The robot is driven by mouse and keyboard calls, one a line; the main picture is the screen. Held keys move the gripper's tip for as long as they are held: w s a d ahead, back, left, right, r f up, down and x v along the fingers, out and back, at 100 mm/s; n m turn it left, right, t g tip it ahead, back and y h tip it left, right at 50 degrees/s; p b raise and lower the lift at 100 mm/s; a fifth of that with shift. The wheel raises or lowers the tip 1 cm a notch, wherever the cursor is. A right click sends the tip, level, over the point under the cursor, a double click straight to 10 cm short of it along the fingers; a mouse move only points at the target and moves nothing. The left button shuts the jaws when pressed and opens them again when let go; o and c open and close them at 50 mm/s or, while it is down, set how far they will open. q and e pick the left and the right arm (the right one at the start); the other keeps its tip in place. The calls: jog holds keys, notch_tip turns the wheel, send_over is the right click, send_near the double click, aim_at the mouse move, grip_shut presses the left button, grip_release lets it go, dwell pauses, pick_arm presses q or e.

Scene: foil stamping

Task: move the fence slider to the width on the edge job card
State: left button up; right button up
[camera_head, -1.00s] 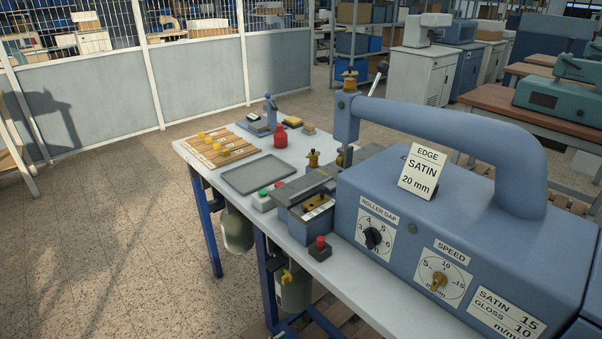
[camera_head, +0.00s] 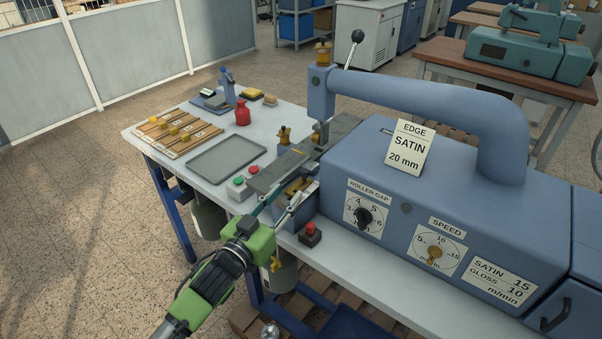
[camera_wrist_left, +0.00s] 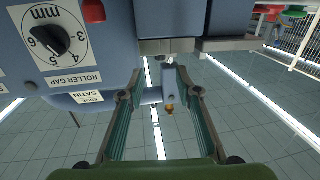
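The edge job card (camera_head: 408,147) stands on top of the blue machine and reads EDGE, SATIN, 20 mm. A brass piece (camera_head: 299,185), which looks like the fence slider, sits at the machine's front infeed and is partly hidden by my gripper. Its scale cannot be read. My left gripper (camera_head: 286,197) is at this infeed, its fingers spread on either side of a gap. In the left wrist view my left gripper (camera_wrist_left: 160,94) is open with nothing held between its fingers; a brass knob (camera_wrist_left: 169,108) shows beyond them. My right gripper is not in view.
A red button box (camera_head: 310,234) stands just right of my left gripper. A green and red button box (camera_head: 240,188) and a grey tray (camera_head: 207,178) lie to its left. A red bottle (camera_head: 242,113) and wooden boards (camera_head: 160,147) are further back. The blue machine (camera_head: 340,170) blocks the right.

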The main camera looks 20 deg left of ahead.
aim_at(303, 175)
pick_arm(q)
jog(key=w, duration=0.2)
jog(key=w+d+p, duration=0.1)
jog(key=w, duration=0.5)
jog(key=shift+d+p, duration=0.25)
jog(key=shift+p, duration=0.05)
jog(key=shift+w+d, duration=0.1)
jog(key=shift+w, duration=0.35)
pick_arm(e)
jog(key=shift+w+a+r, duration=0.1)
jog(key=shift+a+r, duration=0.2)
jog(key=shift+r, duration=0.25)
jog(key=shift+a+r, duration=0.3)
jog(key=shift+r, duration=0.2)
pick_arm(q)
grip_shut()
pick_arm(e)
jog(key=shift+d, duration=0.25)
